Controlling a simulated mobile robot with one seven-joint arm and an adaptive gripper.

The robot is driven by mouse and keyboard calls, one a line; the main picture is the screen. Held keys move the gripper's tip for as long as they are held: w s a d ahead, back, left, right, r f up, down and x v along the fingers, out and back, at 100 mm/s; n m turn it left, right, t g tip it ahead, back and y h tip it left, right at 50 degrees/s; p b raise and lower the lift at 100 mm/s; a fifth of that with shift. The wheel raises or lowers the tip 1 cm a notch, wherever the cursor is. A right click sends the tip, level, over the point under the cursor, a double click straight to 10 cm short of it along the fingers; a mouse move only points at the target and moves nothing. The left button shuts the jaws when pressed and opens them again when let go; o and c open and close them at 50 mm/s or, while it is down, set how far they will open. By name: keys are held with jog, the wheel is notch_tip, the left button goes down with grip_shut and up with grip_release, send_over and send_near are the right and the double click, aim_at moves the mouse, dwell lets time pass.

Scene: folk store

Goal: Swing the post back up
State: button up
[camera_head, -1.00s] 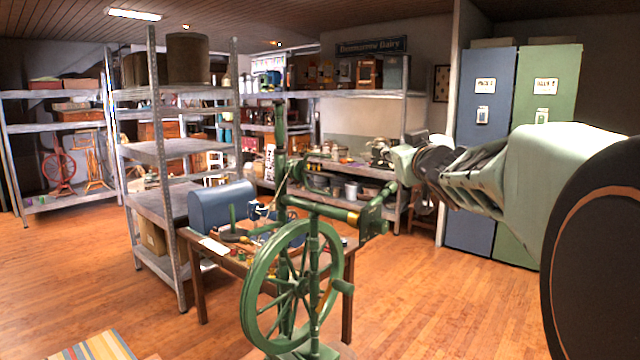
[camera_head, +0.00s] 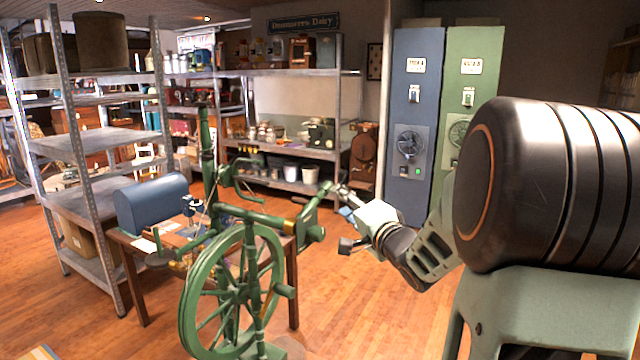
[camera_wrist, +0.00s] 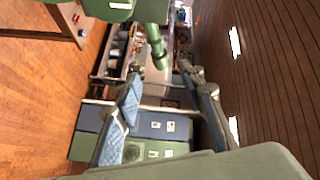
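A green spinning wheel (camera_head: 235,290) stands in front of a small table in the head view. A tall green post (camera_head: 205,140) rises upright at its left side. At the right end of its bar, a short green post (camera_head: 318,200) leans up and to the right. I cannot tell which post the task means. My gripper (camera_head: 343,218) is just right of the short post. In the wrist view my gripper (camera_wrist: 160,72) has its blue-padded fingers spread, with a green rod end (camera_wrist: 157,55) near the gap between the tips. Contact cannot be made out.
The table (camera_head: 290,280) holds a blue domed box (camera_head: 152,203) and small items. A metal shelf unit (camera_head: 85,140) stands at the left. Blue (camera_head: 408,130) and green (camera_head: 468,85) cabinets stand behind my arm. The wooden floor at the lower right of the wheel is clear.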

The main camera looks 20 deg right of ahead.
aim_at(328, 191)
jog(key=shift+m, duration=0.3)
jog(key=w+p, duration=0.1)
jog(key=w, duration=0.9)
jog(key=shift+w, duration=0.3)
grip_shut()
